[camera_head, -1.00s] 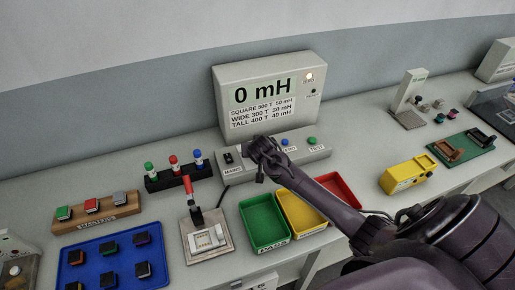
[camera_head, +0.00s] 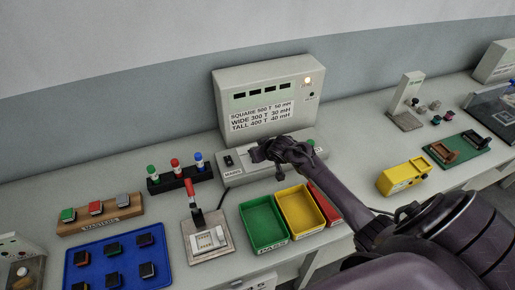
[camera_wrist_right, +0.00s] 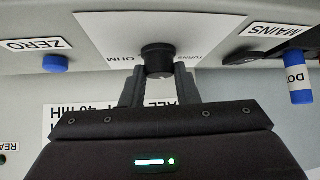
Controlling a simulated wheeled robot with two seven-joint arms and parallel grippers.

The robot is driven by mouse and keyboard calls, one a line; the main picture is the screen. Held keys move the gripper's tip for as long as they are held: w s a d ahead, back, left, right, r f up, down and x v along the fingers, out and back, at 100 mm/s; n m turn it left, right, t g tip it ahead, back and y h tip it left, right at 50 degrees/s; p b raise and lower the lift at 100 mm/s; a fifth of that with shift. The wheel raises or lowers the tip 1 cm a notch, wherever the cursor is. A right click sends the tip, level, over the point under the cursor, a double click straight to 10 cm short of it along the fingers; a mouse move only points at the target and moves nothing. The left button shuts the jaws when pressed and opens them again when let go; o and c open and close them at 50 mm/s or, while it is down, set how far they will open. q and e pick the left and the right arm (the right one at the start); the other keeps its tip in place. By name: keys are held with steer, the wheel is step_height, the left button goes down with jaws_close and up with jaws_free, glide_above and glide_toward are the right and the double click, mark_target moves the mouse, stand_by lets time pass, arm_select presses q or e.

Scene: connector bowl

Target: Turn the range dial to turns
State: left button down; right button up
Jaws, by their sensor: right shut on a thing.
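The range dial (camera_wrist_right: 157,60) is a black round knob on the meter's front panel in the right wrist view. The labels OHM and TURNS stand on either side of it, seen upside down. My right gripper (camera_wrist_right: 158,82) has a finger on each side of the knob and is shut on it. Which label the dial points to cannot be told. In the head view my right gripper (camera_head: 268,155) covers the dial. The meter (camera_head: 268,95) has four dark blocks on its display and a lit lamp at upper right. My left gripper is not in view.
A blue-capped post (camera_wrist_right: 297,85) is near the switch. Green (camera_head: 262,222), yellow (camera_head: 300,212) and red trays stand in front. A red-handled lever fixture (camera_head: 205,228) is left of them.

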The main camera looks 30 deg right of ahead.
steer(key=shift+d+n+y, duration=0.2)
steer(key=shift+n+y, duration=0.6)
steer(key=shift+n, duration=0.2)
steer(key=shift+w+d+f+n+y+b, duration=0.1)
steer(key=shift+n+y+b, duration=0.5)
steer(key=shift+n, duration=0.3)
steer(key=shift+n+g+y+b, duration=0.4)
steer(key=shift+n+y+b, duration=0.3)
steer(key=shift+n+b, duration=0.25)
steer(key=shift+n+g+y+b, duration=0.3)
steer(key=shift+n+y+b, duration=0.35)
steer(key=shift+n, duration=0.1)
steer(key=o, duration=1)
steer(key=shift+c, duration=0.2)
steer(key=shift+d+r, duration=0.1)
steer(key=shift+r, duration=0.1)
